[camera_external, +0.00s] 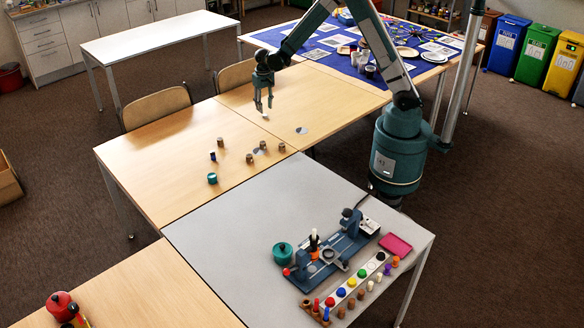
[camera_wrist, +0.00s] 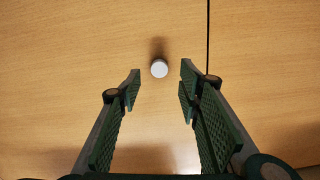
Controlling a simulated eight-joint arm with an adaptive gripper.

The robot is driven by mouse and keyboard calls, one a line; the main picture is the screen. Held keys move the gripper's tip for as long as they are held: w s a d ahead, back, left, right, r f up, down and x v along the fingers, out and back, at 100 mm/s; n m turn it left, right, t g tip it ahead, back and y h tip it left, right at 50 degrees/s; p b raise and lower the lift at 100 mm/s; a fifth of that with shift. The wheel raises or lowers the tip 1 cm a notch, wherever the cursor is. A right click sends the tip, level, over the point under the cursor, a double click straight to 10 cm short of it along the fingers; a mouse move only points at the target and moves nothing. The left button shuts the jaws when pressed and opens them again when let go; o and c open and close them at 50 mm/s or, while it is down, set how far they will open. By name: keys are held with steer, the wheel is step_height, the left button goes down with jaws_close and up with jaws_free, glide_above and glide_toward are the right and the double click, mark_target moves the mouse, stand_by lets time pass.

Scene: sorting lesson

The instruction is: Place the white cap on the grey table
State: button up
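The white cap (camera_wrist: 159,68) lies on a wooden table, a small round white piece seen from above in the wrist view. In the external view a small white spot (camera_external: 265,117) shows just below my fingertips and appears to be the cap. My gripper (camera_external: 264,105) points down over the wooden table. In the wrist view my gripper (camera_wrist: 160,78) is open, its green ribbed fingers on either side of the cap's line, with nothing between them. The exact gap to the cap is hard to tell. The grey table (camera_external: 210,238) stands nearer the camera.
Several small brown cylinders (camera_external: 250,158), a teal-rimmed pot (camera_external: 212,178) and a pale disc (camera_external: 302,131) lie on the wooden tables. The grey table's right part holds a blue fixture (camera_external: 345,245), a white peg strip (camera_external: 345,292) and a pink tray (camera_external: 396,244); its left part is bare.

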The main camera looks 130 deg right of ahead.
mark_target(265, 115)
steer(key=shift+f+b, duration=0.55)
steer(key=shift+f, duration=1.8)
steer(key=shift+c, duration=0.5)
steer(key=c, duration=0.6)
